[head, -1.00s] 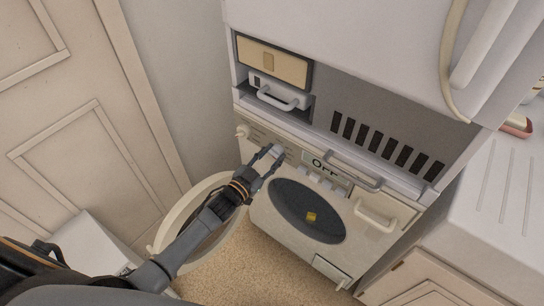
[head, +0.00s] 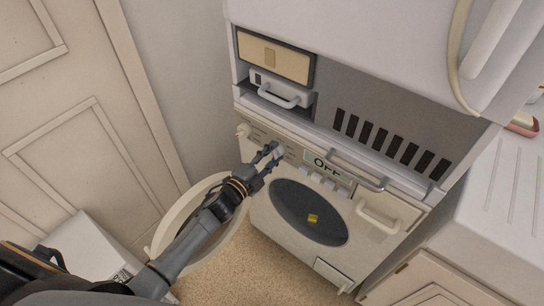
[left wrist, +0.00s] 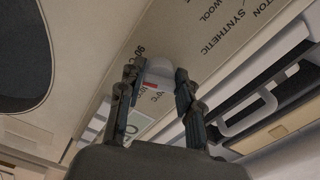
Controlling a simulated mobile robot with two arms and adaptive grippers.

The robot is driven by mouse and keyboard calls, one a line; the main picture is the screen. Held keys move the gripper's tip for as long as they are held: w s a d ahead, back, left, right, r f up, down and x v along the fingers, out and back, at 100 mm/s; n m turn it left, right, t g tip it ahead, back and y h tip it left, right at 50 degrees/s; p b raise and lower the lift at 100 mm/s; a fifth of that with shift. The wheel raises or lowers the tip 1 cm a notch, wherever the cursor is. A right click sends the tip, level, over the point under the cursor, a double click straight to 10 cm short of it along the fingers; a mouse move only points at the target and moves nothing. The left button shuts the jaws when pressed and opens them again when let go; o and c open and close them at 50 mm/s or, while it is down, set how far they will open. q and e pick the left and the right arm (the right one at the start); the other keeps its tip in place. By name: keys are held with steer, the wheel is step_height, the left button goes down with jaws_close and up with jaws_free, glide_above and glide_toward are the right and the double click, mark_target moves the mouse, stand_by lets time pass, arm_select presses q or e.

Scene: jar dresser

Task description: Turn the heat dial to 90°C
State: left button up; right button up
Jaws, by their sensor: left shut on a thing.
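The washing machine (head: 262,208) stands in a recess, with its round door open to the left. My left gripper (head: 273,153) is at the machine's control panel, left of the display (head: 326,166), which reads "OFF". In the left wrist view, the left gripper (left wrist: 157,76) has its fingers on both sides of a pale rounded dial (left wrist: 162,68) with a red mark. The fingers are shut on this dial. Printed labels around it include "90", "SYNTHETIC" and "WOOL". The red mark's exact setting is hard to read. My right gripper is in neither view.
The open round door (head: 161,236) lies beside my left forearm. A drawer with a handle (head: 279,98) and a vented panel (head: 350,103) are above. A worktop (head: 500,190) is at right.

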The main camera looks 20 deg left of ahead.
arm_select(q)
steer(key=shift+m+b, duration=0.6)
steer(key=shift+m, duration=1.3)
steer(key=o, duration=1.2)
steer(key=shift+c, duration=0.2)
steer(key=v, duration=1.2)
